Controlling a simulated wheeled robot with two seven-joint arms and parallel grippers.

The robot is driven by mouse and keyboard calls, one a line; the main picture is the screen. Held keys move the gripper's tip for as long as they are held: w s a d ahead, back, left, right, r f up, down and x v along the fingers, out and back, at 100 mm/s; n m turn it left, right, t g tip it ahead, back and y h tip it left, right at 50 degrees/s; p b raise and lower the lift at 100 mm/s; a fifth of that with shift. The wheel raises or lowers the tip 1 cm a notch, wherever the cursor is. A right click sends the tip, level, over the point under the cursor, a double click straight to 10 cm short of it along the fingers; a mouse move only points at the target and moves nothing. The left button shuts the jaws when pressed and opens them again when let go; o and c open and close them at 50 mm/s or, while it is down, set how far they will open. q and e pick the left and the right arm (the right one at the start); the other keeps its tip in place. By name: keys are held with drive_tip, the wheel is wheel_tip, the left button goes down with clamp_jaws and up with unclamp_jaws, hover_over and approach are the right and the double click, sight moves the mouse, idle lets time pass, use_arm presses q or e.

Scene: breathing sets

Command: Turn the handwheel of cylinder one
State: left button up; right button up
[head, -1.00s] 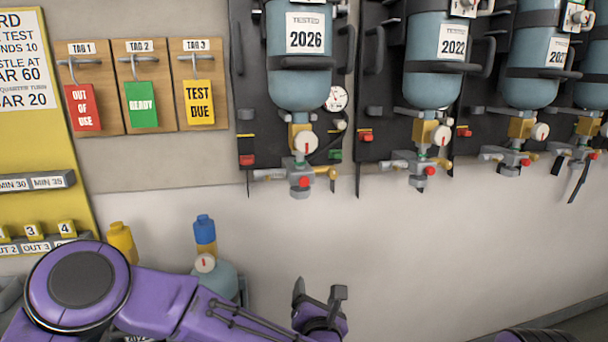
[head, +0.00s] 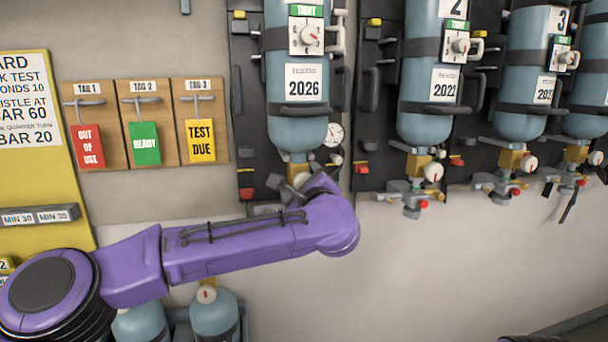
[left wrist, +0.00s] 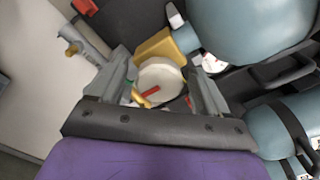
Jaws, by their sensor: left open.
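Cylinder one (head: 297,75) is the blue-grey cylinder with the 2026 label, upright on its dark backboard in the head view. Its brass valve (head: 293,158) is at its lower end. In the left wrist view its handwheel (left wrist: 160,85) is a round white knob with a red mark. My left gripper (left wrist: 158,68) is open, with one finger on either side of the handwheel. I cannot tell whether the fingers touch it. In the head view my left gripper (head: 305,183) is at the valve, and it and my purple arm hide most of the handwheel. My right gripper is out of view.
A second cylinder (head: 428,80) and others hang to the right. A pressure gauge (head: 333,134) sits beside the valve. Tag boards (head: 146,165) are on the left wall. More cylinders (head: 214,312) stand below my left arm. The lower right wall is bare.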

use_arm(q)
drive_tip(key=shift+w+f, duration=0.1)
drive_tip(key=shift+w, duration=0.05)
drive_tip(key=c, duration=1)
drive_tip(key=shift+c, duration=0.2)
drive_tip(key=m+b, duration=0.2)
drive_tip(key=shift+m, duration=0.4)
drive_tip(key=shift+m+b, duration=0.35)
drive_tip(key=shift+m, duration=0.75)
drive_tip(key=shift+r+m, duration=0.2)
drive_tip(key=shift+m, duration=0.7)
